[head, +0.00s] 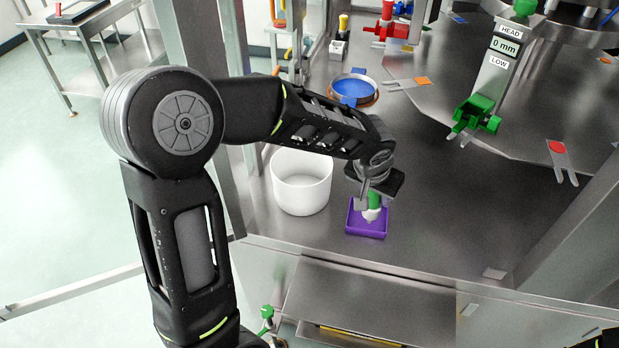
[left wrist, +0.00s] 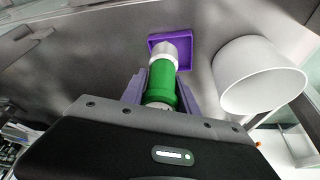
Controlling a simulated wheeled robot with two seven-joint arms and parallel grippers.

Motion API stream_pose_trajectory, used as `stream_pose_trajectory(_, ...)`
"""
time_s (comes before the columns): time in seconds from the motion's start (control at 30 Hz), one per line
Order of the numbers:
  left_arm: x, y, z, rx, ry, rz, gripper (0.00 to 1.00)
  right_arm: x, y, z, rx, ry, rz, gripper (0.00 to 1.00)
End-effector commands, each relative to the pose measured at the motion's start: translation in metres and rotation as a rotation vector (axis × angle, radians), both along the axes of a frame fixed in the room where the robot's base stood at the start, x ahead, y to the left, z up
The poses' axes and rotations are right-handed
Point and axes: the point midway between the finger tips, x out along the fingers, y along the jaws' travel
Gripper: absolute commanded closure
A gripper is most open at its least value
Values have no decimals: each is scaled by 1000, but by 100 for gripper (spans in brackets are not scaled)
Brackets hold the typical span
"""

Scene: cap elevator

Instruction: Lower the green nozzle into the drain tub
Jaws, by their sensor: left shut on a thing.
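The green nozzle (head: 375,203) with a white end stands over a small square purple tray (head: 354,226). My left gripper (head: 369,197) is shut on its green part from above. In the left wrist view the green nozzle (left wrist: 160,88) sits between the two fingers (left wrist: 161,92), its white end pointing at the purple tray (left wrist: 184,38). Whether the white end touches the tray floor I cannot tell. A white round open tub (head: 302,192), likely the drain tub, stands left of the tray and looks empty. It also shows at right in the left wrist view (left wrist: 283,60).
The steel table (head: 440,225) is clear to the right of the tray. A blue-topped round dish (head: 355,88) stands behind the tub. A green clamp (head: 475,116) hangs on a post marked HEAD and LOW. A frame post rises left of the tub.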

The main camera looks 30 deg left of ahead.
Motion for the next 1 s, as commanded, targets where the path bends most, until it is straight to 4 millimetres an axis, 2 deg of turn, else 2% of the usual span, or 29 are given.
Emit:
stream_pose_trajectory(0.27,4,6,5,2,-3,11,100,0,0,1,0,0,0,100)
stream_pose_trajectory(0.37,10,17,14,6,-5,32,100,0,0,3,-1,1,-1,100)
stream_pose_trajectory(0.47,19,36,27,12,-6,65,100,0,-1,6,-2,2,-1,100)
stream_pose_trajectory(0.57,29,62,46,20,-6,109,100,0,-1,10,-3,3,-1,100)
stream_pose_trajectory(0.73,43,119,88,24,-5,197,100,-1,-2,18,-5,7,-2,100)
stream_pose_trajectory(0.9,47,178,135,18,-2,277,100,-1,-3,26,-6,10,-2,100)
stream_pose_trajectory(1.0,45,204,157,10,-2,308,100,-2,-3,30,-8,13,-2,100)
